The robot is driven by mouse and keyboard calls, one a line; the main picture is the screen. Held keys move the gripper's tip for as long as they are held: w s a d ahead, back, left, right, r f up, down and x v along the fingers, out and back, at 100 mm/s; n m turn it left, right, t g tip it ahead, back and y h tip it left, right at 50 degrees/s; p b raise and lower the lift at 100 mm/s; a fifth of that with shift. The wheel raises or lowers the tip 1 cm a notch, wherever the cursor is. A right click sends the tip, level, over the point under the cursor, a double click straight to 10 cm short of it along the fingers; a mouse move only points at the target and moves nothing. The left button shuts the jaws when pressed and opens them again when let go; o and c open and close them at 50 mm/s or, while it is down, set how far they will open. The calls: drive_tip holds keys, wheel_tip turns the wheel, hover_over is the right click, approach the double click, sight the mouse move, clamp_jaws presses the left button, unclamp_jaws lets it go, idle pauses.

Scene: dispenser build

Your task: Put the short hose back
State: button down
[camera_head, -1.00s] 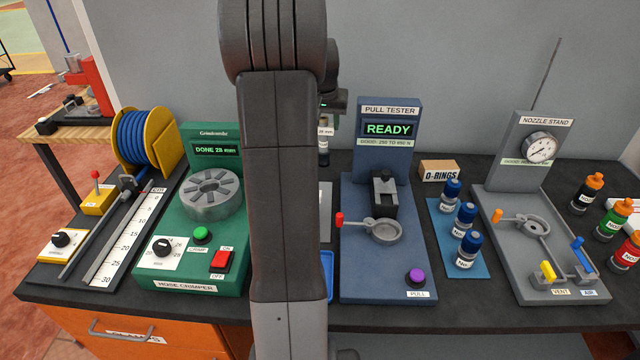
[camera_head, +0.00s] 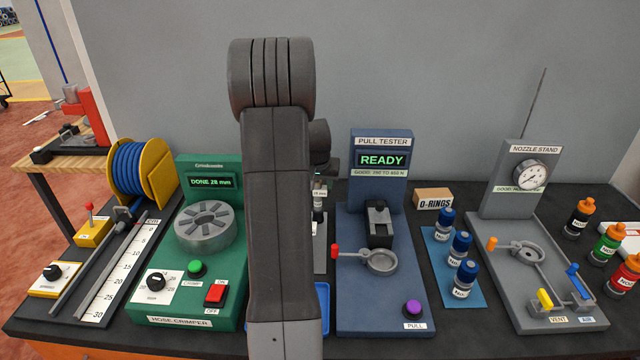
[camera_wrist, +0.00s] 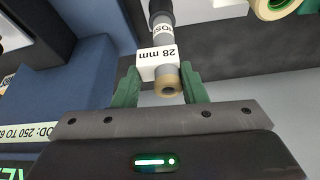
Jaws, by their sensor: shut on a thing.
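My gripper (camera_wrist: 160,88) is shut on the short hose (camera_wrist: 163,45), with a green finger on each side of it in the wrist view. The hose is a dark and grey piece with a white "28 mm" tag, a second, partly readable label and a brass-coloured near end. In the head view the hose (camera_head: 318,208) hangs roughly upright just right of my arm, above a grey strip (camera_head: 320,255) on the bench. My arm hides most of the gripper there. I cannot tell whether the hose touches the strip.
The green hose crimper (camera_head: 190,270), reading "DONE 28 mm", stands left of my arm. The blue pull tester (camera_head: 385,300), reading "READY", stands close on the right. A blue tray (camera_head: 324,318) is partly hidden by my arm.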

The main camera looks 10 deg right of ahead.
drive_tip(key=shift+f, duration=0.15)
drive_tip(key=c, duration=0.9)
unclamp_jaws()
drive_tip(key=shift+o, duration=0.2)
drive_tip(key=shift+s+r, duration=0.1)
drive_tip(key=shift+r, duration=0.55)
drive_tip(key=b+v, duration=0.1)
drive_tip(key=v, duration=1)
drive_tip(key=shift+s, duration=0.1)
